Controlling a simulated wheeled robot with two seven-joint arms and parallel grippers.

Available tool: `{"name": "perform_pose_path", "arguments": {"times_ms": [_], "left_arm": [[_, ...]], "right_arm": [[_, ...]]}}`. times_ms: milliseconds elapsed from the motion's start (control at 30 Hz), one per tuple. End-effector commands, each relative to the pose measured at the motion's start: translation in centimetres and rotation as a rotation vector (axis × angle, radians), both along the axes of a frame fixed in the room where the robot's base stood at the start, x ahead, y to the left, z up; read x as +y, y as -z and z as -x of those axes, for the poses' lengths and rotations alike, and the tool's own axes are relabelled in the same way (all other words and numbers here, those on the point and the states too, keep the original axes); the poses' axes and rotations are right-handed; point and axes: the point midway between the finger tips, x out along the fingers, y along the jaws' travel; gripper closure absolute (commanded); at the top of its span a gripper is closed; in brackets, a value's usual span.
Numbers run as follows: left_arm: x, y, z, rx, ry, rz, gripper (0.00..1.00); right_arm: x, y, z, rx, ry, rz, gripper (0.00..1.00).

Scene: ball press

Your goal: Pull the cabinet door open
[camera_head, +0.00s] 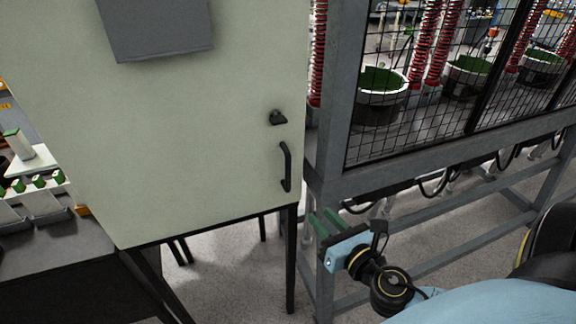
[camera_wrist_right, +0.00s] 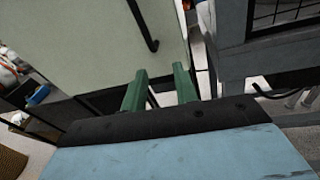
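The cabinet door (camera_head: 190,140) is a pale grey-green panel, and it looks shut in the head view. Its black bar handle (camera_head: 286,167) stands upright near the right edge, below a small black latch (camera_head: 278,117). My right gripper (camera_head: 323,222), with two green fingers, is below and to the right of the handle, apart from it. In the right wrist view the fingers (camera_wrist_right: 160,88) are spread with nothing between them. The lower end of the handle (camera_wrist_right: 143,25) shows there beyond the fingers, above and left of the gap. My left gripper is in neither view.
A grey-framed mesh enclosure (camera_head: 338,90) stands close beside the cabinet on the right, with its lower rails near my right gripper. The cabinet rests on black legs (camera_head: 291,260). A dark table (camera_head: 75,250) with parts stands at left.

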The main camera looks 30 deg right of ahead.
Motion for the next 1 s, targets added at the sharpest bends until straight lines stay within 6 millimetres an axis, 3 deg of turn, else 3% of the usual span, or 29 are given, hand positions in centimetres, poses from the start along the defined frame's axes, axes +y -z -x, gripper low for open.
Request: {"name": "perform_pose_path", "arguments": {"times_ms": [33, 100, 200, 367, 1000], "left_arm": [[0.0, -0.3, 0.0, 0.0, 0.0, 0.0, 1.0], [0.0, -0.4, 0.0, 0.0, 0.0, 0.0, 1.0], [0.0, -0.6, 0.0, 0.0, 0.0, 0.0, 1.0], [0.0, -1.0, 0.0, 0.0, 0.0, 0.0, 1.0], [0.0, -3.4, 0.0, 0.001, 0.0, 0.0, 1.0]], "right_arm": [[0.5, -2.0, 0.1, -0.034, -0.02, 0.052, 0.71], [0.9, -3.7, 0.1, -0.067, -0.034, 0.105, 0.71], [1.2, -4.7, 0.0, -0.089, -0.042, 0.139, 0.71], [1.1, -4.9, -1.4, -0.092, -0.042, 0.14, 0.71], [0.7, -4.8, -11.7, -0.09, -0.041, 0.136, 0.71]]}}
